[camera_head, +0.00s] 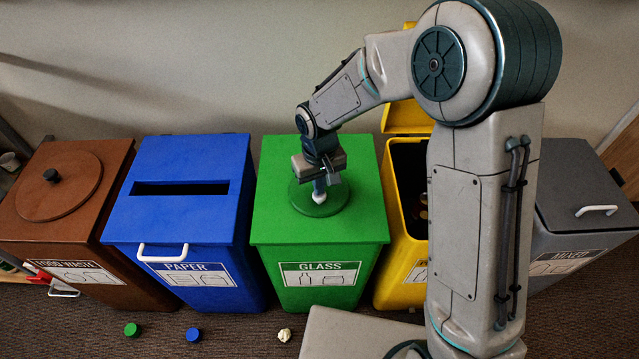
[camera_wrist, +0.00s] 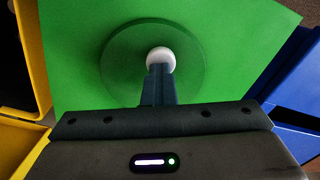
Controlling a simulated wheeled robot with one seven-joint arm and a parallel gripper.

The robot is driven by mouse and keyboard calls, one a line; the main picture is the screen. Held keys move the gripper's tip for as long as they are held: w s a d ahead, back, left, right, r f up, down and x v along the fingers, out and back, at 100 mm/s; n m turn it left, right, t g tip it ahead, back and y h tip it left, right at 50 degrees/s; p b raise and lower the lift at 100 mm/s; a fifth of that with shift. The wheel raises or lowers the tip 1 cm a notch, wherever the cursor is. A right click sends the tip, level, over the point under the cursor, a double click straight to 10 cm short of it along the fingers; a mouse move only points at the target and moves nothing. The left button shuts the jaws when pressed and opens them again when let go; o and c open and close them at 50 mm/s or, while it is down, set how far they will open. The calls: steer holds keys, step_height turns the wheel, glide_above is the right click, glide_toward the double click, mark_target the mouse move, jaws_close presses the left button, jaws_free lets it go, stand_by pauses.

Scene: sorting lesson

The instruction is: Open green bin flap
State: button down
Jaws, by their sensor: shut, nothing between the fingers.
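The green bin (camera_head: 282,246), labelled GLASS, stands in the middle of the row. Its round flap (camera_head: 336,203), a darker green disc, lies flat in the lid. My gripper (camera_head: 319,192) points down over the flap with its fingers shut and empty. In the wrist view the fingertips (camera_wrist: 160,68) reach the white knob (camera_wrist: 160,57) near the middle of the flap (camera_wrist: 124,62). Whether they touch the knob or stop just above it, I cannot tell. The flap looks closed.
The blue PAPER bin (camera_head: 178,216) stands to the left, and the brown food waste bin (camera_head: 72,232) beyond it. The yellow bin (camera_head: 396,240) at right has its lid raised. The grey MIXED bin (camera_head: 575,215) is far right. Green cap (camera_head: 132,329), blue cap (camera_head: 193,334) and crumpled paper (camera_head: 284,335) lie in front.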

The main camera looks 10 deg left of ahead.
steer(key=c, duration=2.2)
jaws_free()
steer(key=c, duration=1.1)
jaws_free()
steer(key=shift+f, duration=0.1)
steer(key=shift+o, duration=0.2)
step_height(320, 180, up, 14)
steer(key=p, duration=0.1)
steer(key=shift+p, duration=0.3)
